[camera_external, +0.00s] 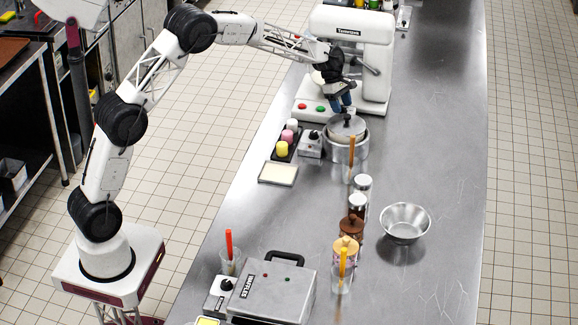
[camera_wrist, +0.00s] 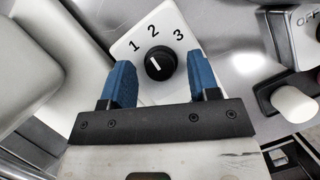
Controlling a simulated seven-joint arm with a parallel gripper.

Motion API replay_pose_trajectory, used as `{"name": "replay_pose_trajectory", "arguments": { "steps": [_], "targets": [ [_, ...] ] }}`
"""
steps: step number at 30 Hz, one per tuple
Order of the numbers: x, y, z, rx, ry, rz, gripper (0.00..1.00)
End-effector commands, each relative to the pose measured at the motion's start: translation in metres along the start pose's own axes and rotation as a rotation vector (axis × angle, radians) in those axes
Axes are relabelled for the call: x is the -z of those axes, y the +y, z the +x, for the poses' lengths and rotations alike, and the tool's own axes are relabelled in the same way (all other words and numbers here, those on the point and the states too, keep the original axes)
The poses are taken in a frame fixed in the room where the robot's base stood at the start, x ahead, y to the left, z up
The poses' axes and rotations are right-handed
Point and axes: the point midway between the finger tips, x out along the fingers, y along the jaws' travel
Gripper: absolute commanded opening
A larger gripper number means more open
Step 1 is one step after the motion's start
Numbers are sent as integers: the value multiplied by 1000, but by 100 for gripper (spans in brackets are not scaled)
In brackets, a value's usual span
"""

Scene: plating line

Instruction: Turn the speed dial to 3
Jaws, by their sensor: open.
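In the wrist view the speed dial (camera_wrist: 162,68) is a round black knob with a white pointer line on a white plate (camera_wrist: 128,47) marked 1, 2 and 3. The pointer tilts up and left, toward the 1 and 2 side and away from 3; its exact setting is hard to tell. My gripper (camera_wrist: 158,82) is open and empty, with its blue fingers on either side of the dial in this view. I cannot tell whether they touch it. In the external view my gripper (camera_external: 342,109) is low beside the white mixer (camera_external: 376,65), and the dial is hidden there.
A lidded pot (camera_external: 346,148) stands just below my gripper. A metal bowl (camera_external: 405,222) is farther right. The counter's right side is mostly clear.

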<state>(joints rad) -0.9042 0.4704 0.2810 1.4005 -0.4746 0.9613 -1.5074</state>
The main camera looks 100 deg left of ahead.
Motion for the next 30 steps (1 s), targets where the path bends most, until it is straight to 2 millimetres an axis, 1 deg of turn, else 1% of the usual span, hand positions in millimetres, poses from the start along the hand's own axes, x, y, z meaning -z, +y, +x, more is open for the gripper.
{"name": "replay_pose_trajectory", "arguments": {
  "steps": [2,3,12,17,20,30],
  "targets": [
    [0,0,0,0,0,0,56],
    [0,0,0,0,0,0,52],
    [0,0,0,0,0,0,7],
    [0,0,0,5,0,13,7],
    [0,1,-1,21,1,50,7],
    [-1,3,-1,120,0,294,7]
  ]
}}
